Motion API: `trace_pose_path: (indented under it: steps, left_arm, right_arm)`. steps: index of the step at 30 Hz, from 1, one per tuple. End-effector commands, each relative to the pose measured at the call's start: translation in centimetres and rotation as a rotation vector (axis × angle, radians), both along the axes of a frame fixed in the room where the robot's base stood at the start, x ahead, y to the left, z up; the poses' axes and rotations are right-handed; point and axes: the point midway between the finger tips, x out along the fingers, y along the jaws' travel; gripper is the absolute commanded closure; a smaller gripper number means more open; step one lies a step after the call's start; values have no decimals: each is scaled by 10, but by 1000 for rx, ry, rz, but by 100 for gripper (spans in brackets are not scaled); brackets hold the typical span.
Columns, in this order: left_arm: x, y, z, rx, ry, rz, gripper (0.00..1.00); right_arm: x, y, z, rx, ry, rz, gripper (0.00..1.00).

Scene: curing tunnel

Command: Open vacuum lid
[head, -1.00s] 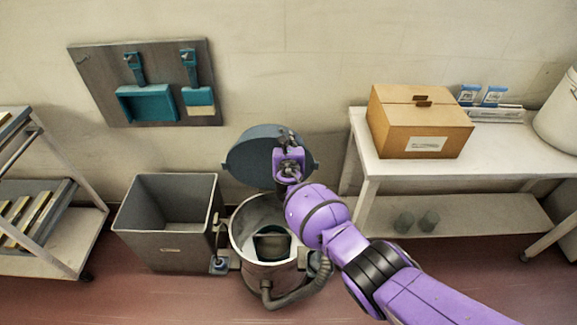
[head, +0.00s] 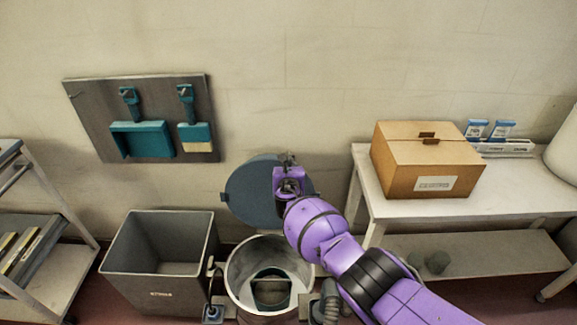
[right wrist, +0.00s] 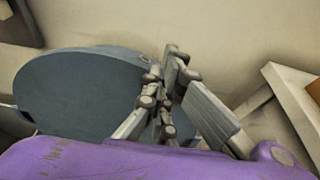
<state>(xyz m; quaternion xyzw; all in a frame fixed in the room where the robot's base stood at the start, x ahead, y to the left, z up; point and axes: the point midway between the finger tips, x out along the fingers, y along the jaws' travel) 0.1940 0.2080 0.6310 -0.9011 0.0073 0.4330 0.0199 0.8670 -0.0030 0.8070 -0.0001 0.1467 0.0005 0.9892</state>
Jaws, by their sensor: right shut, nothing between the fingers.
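The vacuum is a round metal drum (head: 240,262) on the floor with its top open and a dark filter part (head: 271,288) inside. Its blue-grey lid (head: 248,192) is tilted up behind the drum, near the wall. The lid also fills the left of the right wrist view (right wrist: 75,90). My right gripper (head: 290,160) is in front of the raised lid's upper right part. In the right wrist view the fingers (right wrist: 172,62) are together by the lid's right edge, with nothing between them; I cannot tell whether they touch it. My left gripper is out of view.
A grey bin (head: 160,285) stands left of the drum. A white table (head: 395,207) with a cardboard box (head: 425,160) is to the right. A rack (head: 60,195) stands at the far left. A tool board (head: 95,100) hangs on the wall.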

Motion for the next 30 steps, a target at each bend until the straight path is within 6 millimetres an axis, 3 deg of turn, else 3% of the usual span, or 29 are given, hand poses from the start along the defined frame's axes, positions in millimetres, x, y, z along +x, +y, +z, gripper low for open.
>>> trace_pose_path:
  steps: [8, 14, 30]
  left_arm:
    - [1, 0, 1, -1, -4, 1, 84]
    - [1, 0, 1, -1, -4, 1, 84]
    - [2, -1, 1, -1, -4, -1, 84]
  right_arm:
    - [-1, -1, 5, 1, -8, -2, 100]
    - [-16, -1, 7, 5, -5, -3, 100]
    - [-88, -1, 27, 0, -3, 0, 100]
